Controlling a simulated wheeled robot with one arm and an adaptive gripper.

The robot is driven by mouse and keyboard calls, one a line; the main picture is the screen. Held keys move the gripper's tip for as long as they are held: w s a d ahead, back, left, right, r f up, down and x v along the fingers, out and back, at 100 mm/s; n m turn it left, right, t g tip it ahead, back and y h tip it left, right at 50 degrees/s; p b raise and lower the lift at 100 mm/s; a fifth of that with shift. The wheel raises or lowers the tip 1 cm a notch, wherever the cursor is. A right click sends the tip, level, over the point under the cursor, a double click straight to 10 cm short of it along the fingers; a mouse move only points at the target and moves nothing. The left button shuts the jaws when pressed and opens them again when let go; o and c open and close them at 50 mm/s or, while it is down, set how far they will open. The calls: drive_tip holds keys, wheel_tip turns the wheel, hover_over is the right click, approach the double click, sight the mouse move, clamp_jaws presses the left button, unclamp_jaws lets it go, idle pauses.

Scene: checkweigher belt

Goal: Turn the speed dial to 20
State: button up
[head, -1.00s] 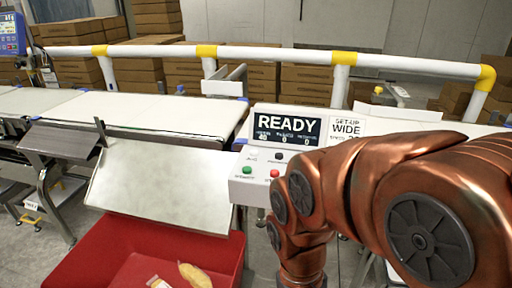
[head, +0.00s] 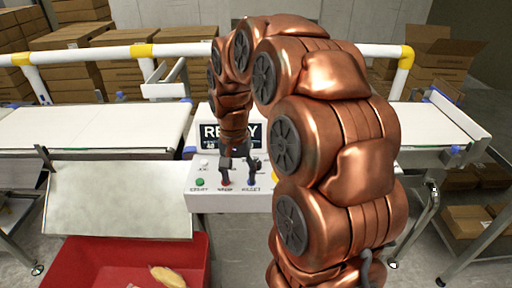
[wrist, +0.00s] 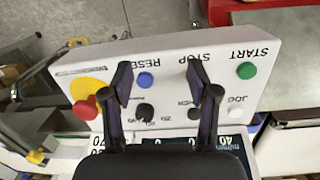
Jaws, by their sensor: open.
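The control panel (wrist: 175,60) shows upside down in the wrist view. A black round dial (wrist: 145,111) with small numbers beside it, 20 seeming to be one, lies between the fingers of my gripper (wrist: 160,72), nearer the left finger. The dial's pointer setting is too small to read. My gripper is open and empty, its fingers spread over the panel face. In the head view my gripper (head: 239,183) points down at the panel (head: 225,202), and my arm hides part of it. A second dark knob (wrist: 193,112) is partly hidden by the right finger.
Near the fingers are a blue RESET button (wrist: 145,79), green START button (wrist: 247,70), white JOG button (wrist: 236,112) and red emergency stop (wrist: 86,108). The READY display (head: 212,135) is partly covered. A red bin (head: 90,255) stands left; a white rail (head: 90,54) runs behind.

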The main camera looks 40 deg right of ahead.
sight(256, 162)
drive_tip(key=w+d+r+m+p, duration=0.1)
drive_tip(key=w+d, duration=0.1)
drive_tip(key=d, duration=0.1)
drive_tip(key=w+d+r+m+p, duration=0.1)
drive_tip(key=w+d, duration=0.1)
drive_tip(key=d, duration=0.1)
drive_tip(key=w+d+r+m+p, duration=0.1)
drive_tip(key=d+m+p, duration=0.1)
drive_tip(key=d, duration=0.1)
drive_tip(key=shift+w+d+r+t, duration=0.25)
drive_tip(key=shift+w+r+t, duration=0.05)
drive_tip(key=shift+w, duration=0.1)
drive_tip(key=shift+w+d, duration=0.15)
drive_tip(key=shift+d, duration=0.1)
drive_tip(key=shift+d+f, duration=0.1)
drive_tip(key=shift+f, duration=0.1)
drive_tip(key=shift+f+p, duration=1.1)
drive_tip(key=shift+f, duration=2.6)
drive_tip(key=shift+c, duration=0.5)
clamp_jaws()
